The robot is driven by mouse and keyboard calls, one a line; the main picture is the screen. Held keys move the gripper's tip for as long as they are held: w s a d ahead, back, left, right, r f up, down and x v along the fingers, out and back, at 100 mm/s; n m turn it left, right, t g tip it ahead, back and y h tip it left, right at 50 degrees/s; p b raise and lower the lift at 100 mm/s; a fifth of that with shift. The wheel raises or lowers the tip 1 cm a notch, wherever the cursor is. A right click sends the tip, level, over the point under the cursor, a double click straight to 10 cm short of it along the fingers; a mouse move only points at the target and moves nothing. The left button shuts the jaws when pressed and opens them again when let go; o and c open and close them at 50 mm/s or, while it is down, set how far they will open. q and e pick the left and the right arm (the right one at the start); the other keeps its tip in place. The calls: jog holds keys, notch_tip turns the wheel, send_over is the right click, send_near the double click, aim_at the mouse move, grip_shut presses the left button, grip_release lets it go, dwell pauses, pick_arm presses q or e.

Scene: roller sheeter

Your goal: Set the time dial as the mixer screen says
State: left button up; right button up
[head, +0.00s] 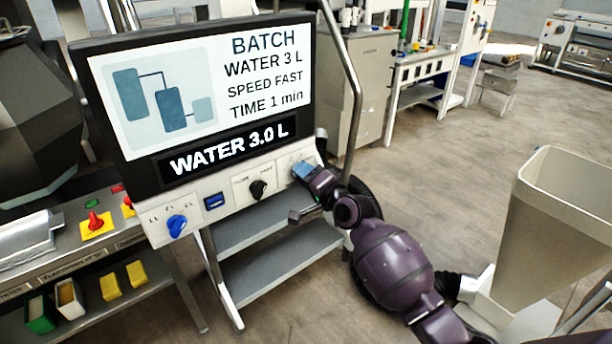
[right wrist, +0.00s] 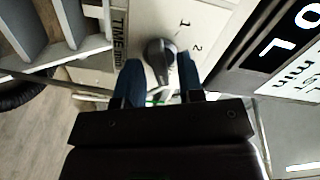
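The mixer screen (head: 205,85) reads BATCH, WATER 3 L, SPEED FAST, TIME 1 min. A strip below it reads WATER 3.0 L. The grey time dial (right wrist: 160,54) shows in the right wrist view on a panel labelled TIME min, with marks 1 and 2 beside it. My right gripper (head: 301,171) is at the right end of the panel and hides the dial in the head view. In the right wrist view its two blue fingers (right wrist: 161,75) stand either side of the dial, apparently open with small gaps. My left gripper is not in view.
The same panel holds a blue water knob (head: 177,226), a blue switch (head: 214,201) and a black knob (head: 258,189). A metal rail (head: 355,90) rises close beside my right arm. Grey shelves (head: 275,270) are below. A hopper (head: 555,225) stands at the right.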

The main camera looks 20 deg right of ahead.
jog(key=c, duration=0.5)
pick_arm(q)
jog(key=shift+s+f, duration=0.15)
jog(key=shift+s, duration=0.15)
pick_arm(e)
grip_shut()
jog(key=shift+n, duration=0.5)
pick_arm(q)
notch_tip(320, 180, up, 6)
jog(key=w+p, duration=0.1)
jog(key=p, duration=0.4)
pick_arm(e)
jog(key=n, duration=2.5)
jog(key=shift+a+n, duration=0.1)
jog(key=shift+n, duration=0.3)
